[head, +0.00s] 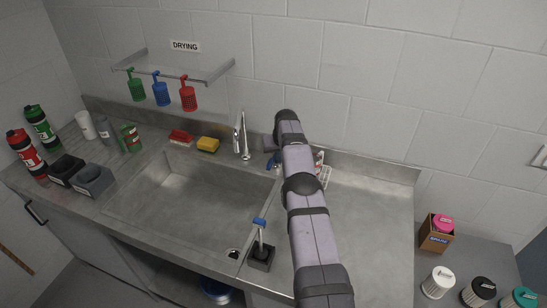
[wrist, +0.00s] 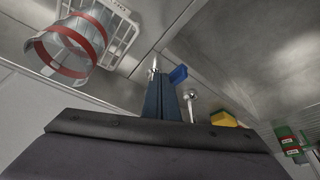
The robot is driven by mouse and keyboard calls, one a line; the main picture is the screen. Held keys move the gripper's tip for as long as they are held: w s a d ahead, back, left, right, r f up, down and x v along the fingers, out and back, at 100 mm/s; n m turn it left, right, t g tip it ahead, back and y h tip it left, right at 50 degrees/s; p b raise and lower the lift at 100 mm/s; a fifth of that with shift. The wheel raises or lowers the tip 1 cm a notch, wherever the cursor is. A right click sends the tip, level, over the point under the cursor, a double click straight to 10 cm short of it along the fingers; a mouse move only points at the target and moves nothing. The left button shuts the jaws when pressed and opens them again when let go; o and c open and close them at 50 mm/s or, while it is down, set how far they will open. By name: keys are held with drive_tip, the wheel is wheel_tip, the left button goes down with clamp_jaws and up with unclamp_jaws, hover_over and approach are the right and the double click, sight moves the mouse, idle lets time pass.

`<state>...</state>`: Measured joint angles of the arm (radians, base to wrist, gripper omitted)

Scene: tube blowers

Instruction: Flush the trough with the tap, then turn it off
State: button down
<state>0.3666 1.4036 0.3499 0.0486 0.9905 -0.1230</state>
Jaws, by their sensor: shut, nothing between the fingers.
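The chrome tap (head: 241,137) stands at the back of the steel trough (head: 190,195); its round-ended part also shows in the wrist view (wrist: 191,96). I see no clear stream of water. A small blue tab or lever (wrist: 178,74) shows beside a chrome stem, just past my fingertips; contact cannot be told. In the head view, a blue patch (head: 275,160) shows by my gripper. My gripper (wrist: 160,76) is shut and empty, right of the tap in the head view, its fingers mostly hidden there. The trough looks bare, with faint patches.
A yellow sponge (head: 208,144) and red brush (head: 181,137) lie behind the trough. A blue-topped tool (head: 259,222) stands in a dark holder. A white rack (wrist: 125,35) with a clear red-banded vessel (wrist: 75,48) is close to my gripper.

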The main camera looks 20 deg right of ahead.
drive_tip(key=shift+f+b, duration=0.25)
drive_tip(key=shift+b, duration=0.05)
drive_tip(key=shift+f+b, duration=1.25)
drive_tip(key=shift+b, duration=0.1)
drive_tip(key=r+p, duration=0.1)
drive_tip(key=r, duration=0.2)
drive_tip(key=r+p, duration=0.1)
drive_tip(key=shift+s+d+r+p, duration=0.25)
drive_tip(key=shift+d+p, duration=0.05)
drive_tip(key=shift+p, duration=0.05)
drive_tip(key=shift+f+b, duration=1.5)
drive_tip(key=shift+f, duration=0.8)
drive_tip(key=shift+s+d, duration=0.25)
drive_tip(key=shift+d, duration=0.05)
drive_tip(key=shift+s+d+b, duration=0.6)
drive_tip(key=shift+s+d, duration=2.1)
drive_tip(key=shift+s, duration=0.05)
